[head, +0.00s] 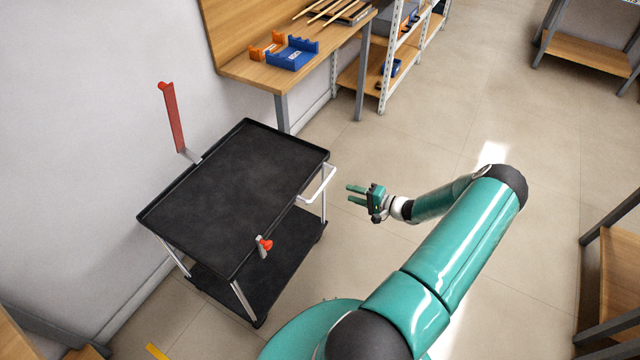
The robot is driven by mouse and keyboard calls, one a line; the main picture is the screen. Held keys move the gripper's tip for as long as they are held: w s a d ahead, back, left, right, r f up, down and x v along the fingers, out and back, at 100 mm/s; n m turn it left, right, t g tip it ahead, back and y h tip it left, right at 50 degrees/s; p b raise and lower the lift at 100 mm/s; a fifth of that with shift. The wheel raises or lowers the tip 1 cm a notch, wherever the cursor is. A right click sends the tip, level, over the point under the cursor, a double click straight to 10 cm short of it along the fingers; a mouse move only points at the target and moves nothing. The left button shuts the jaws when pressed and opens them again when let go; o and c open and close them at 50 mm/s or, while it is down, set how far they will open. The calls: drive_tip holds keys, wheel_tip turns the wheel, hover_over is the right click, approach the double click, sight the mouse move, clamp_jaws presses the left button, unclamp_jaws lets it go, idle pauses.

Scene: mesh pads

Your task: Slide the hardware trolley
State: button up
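The hardware trolley (235,190) stands left of centre in the head view, with a black rimmed top, a black lower shelf (265,265) and pale metal legs. Its top is empty. A white bar handle (321,188) sticks out from its right side. A red knob on a small bracket (264,245) sits at its near side, and a tall red lever (170,118) rises at its far left edge. My gripper (352,194) is to the right of the handle, apart from it, with its two fingers spread, pointing left towards it. Nothing is between the fingers.
A wall (80,130) runs close along the trolley's left. A wooden workbench (255,75) with a blue holder (293,54) and an orange holder (266,46) stands behind it, beside a shelf rack (386,70). Open tiled floor (440,140) lies to the right.

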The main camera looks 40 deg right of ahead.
sight(323, 186)
drive_tip(key=x, duration=1.2)
drive_tip(key=shift+w+a, duration=0.15)
drive_tip(key=shift+a, duration=0.1)
clamp_jaws()
